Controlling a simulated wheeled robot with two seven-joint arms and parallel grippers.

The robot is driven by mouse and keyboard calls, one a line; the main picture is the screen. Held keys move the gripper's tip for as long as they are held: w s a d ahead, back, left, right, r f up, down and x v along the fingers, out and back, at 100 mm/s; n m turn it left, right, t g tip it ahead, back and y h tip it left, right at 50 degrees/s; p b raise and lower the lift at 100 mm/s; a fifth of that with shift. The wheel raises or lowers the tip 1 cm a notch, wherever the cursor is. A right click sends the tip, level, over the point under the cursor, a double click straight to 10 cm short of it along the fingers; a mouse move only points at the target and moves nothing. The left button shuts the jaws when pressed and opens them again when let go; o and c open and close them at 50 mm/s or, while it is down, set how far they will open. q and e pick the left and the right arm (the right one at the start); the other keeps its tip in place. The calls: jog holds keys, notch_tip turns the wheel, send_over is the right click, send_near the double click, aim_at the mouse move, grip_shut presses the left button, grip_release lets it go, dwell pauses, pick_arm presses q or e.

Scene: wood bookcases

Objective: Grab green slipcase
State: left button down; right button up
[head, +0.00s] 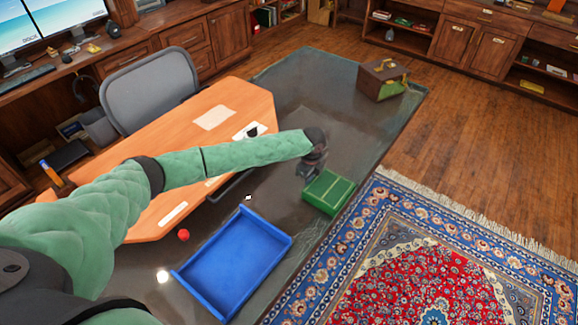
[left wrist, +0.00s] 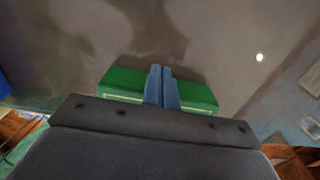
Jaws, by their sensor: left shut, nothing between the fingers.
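The green slipcase (head: 328,192) is a green box with lighter edge lines, lying on the dark glossy surface near its right edge in the head view. My left gripper (head: 310,172) is at the slipcase's far left side in that view. In the left wrist view the slipcase (left wrist: 199,95) lies beyond the blue-grey fingers (left wrist: 161,72), which are together and cover its middle. The fingers are shut and hold nothing. I cannot tell whether they touch the slipcase. My right gripper is not in view.
A blue tray (head: 233,262) lies on the same surface, nearer me, with a small red ball (head: 183,235) beside it. An orange-brown desk (head: 160,213) stands left under my arm. A brown and green bag (head: 382,80) is farther back. A patterned rug (head: 420,270) lies right.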

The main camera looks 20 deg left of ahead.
aim_at(324, 186)
pick_arm(q)
jog(key=d, duration=0.2)
jog(key=s+d, duration=0.1)
jog(key=d, duration=0.1)
jog(key=s+d, duration=0.1)
jog(key=d, duration=0.1)
jog(key=shift+s+d, duration=0.1)
jog(key=shift+s, duration=0.05)
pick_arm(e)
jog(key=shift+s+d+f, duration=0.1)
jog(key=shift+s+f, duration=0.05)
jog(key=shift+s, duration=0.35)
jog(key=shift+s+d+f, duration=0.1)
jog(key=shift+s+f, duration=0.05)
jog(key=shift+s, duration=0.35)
pick_arm(q)
jog(key=shift+r+p, duration=0.1)
jog(key=shift+p, duration=0.25)
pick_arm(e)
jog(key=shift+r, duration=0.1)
